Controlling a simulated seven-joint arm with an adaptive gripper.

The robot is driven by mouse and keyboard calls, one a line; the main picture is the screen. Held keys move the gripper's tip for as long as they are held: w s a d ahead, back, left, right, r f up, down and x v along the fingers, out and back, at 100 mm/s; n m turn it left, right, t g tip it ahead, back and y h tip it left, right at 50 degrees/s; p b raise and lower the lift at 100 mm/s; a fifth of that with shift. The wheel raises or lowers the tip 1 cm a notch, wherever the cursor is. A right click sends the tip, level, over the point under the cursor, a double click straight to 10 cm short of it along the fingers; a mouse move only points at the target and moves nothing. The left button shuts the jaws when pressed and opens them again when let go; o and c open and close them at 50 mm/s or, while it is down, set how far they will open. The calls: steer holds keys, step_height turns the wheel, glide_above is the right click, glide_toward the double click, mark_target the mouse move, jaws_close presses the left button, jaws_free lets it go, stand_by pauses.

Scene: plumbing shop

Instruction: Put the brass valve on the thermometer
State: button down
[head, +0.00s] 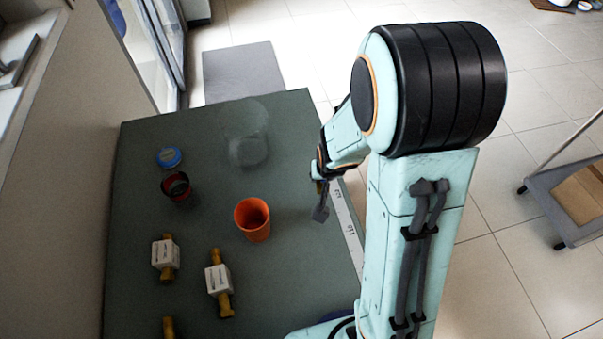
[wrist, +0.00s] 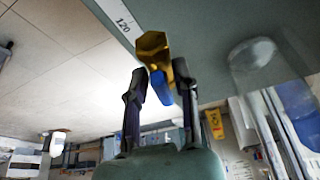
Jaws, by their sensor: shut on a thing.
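My gripper (wrist: 161,78) is shut on the brass valve (wrist: 153,45), which has a blue handle, in the wrist view. In the head view my gripper (head: 320,192) is at the table's right edge, near the ruler strip, and the valve is mostly hidden. A round blue-rimmed disc (head: 169,157) lies at the back left of the table; it may be the thermometer, but its face is too small to tell. The valve is well apart from it.
On the green table (head: 200,215) stand an orange cup (head: 252,221), a dark red cup (head: 176,186) and a clear container (head: 248,150). Two white-bodied brass fittings (head: 165,257) (head: 219,279) lie at the front left, with another brass piece (head: 168,327) at the picture's bottom edge.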

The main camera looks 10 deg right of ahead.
step_height(320, 180, up, 12)
steer(key=w+a+n+y, duration=0.1)
steer(key=w+a+n, duration=0.3)
steer(key=a, duration=1)
steer(key=w+a+n+y, duration=0.25)
steer(key=w+a, duration=0.35)
steer(key=a, duration=0.9)
glide_toward(167, 153)
steer(key=shift+w+a+f+h, duration=0.25)
steer(key=shift+w+a+f, duration=0.15)
steer(key=shift+w, duration=0.15)
steer(key=shift+w+a+f+h, duration=0.25)
steer(key=shift+w+a, duration=0.15)
steer(key=shift+w, duration=0.15)
steer(key=shift+w+f, duration=0.1)
steer(key=shift+f, duration=1.6)
steer(key=shift+f, duration=0.1)
steer(key=c, duration=0.9)
jaws_free()
